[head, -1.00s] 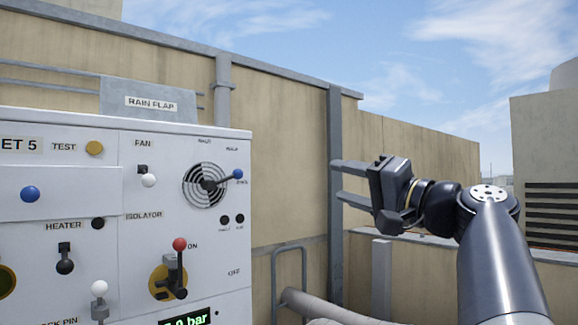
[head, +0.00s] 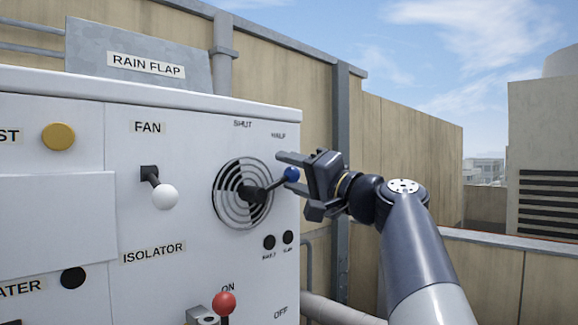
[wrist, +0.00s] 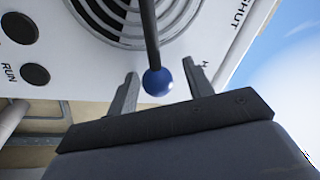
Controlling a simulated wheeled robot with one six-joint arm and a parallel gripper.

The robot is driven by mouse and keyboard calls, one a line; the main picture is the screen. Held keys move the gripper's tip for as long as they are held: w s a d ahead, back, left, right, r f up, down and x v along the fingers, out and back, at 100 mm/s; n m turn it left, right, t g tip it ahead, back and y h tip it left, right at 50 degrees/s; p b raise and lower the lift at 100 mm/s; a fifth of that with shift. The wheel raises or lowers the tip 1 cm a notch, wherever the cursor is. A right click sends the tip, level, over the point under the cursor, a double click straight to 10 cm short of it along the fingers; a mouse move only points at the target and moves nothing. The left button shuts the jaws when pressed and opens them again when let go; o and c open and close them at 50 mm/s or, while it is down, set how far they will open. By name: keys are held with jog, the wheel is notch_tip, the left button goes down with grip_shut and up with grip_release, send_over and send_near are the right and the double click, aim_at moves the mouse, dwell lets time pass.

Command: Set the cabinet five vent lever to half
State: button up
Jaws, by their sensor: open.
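The vent lever (head: 268,188) is a black arm with a blue ball knob (head: 292,174) on the round slotted vent (head: 228,192) of the white cabinet. It points right and slightly up, below the HALF label (head: 279,135); SHUT (head: 243,124) is at the top. My gripper (head: 283,172) is at the knob, coming from the right. In the wrist view the blue knob (wrist: 158,82) sits between my two open fingers, with a gap visible on each side. The third position label is hidden behind the knob or gripper.
A fan switch with a white knob (head: 165,196) is left of the vent. The red-knobbed isolator (head: 224,303) is below it. Two black buttons (head: 269,242) lie just under the lever. A grey pipe (head: 340,308) runs below right. Open air surrounds my arm's right side.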

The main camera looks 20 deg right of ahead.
jog(key=shift+w+a, duration=0.1)
jog(key=shift+c, duration=0.3)
grip_shut()
